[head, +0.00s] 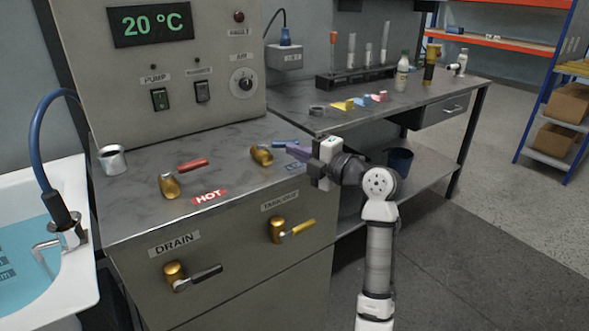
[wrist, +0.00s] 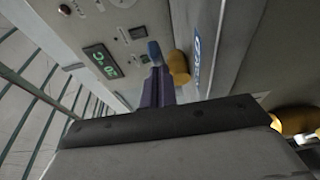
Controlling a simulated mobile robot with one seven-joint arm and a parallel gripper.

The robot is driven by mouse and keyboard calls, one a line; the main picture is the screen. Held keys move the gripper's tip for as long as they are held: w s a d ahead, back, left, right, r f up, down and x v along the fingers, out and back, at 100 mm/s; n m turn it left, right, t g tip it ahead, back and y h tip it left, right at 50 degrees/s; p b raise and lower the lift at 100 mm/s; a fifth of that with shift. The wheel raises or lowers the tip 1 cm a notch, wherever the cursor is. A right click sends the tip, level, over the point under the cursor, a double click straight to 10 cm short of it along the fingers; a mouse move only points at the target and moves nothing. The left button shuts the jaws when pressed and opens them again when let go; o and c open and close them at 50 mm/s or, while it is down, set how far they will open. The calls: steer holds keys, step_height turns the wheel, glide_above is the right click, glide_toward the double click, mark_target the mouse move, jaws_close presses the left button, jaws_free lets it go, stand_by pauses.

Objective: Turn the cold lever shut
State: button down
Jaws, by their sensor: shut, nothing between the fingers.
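The cold lever is a brass valve body (head: 261,155) with a blue handle (head: 284,144) on the counter's right part. The handle points right in the head view, toward my gripper, and its far end is partly hidden by the fingers. A blue label (head: 292,167) lies in front of it, mostly covered. My gripper (head: 292,150) is shut and empty, its purple fingers right beside the blue handle; I cannot tell if they touch. In the wrist view the fingers (wrist: 158,88) are together, with the blue handle (wrist: 154,52) and brass body (wrist: 178,66) just beyond their tips.
The red HOT lever (head: 192,164) is to the left. The DRAIN lever (head: 205,275) and another brass lever (head: 299,228) are on the front panel. A metal cup (head: 112,160) stands at the counter's left, near the bathtub (head: 85,275). A workbench (head: 400,110) is behind right.

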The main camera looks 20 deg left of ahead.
steer(key=shift+w+a+b, duration=0.1)
steer(key=shift+w+b, duration=0.9)
steer(key=shift+b, duration=0.75)
steer(key=shift+w, duration=0.1)
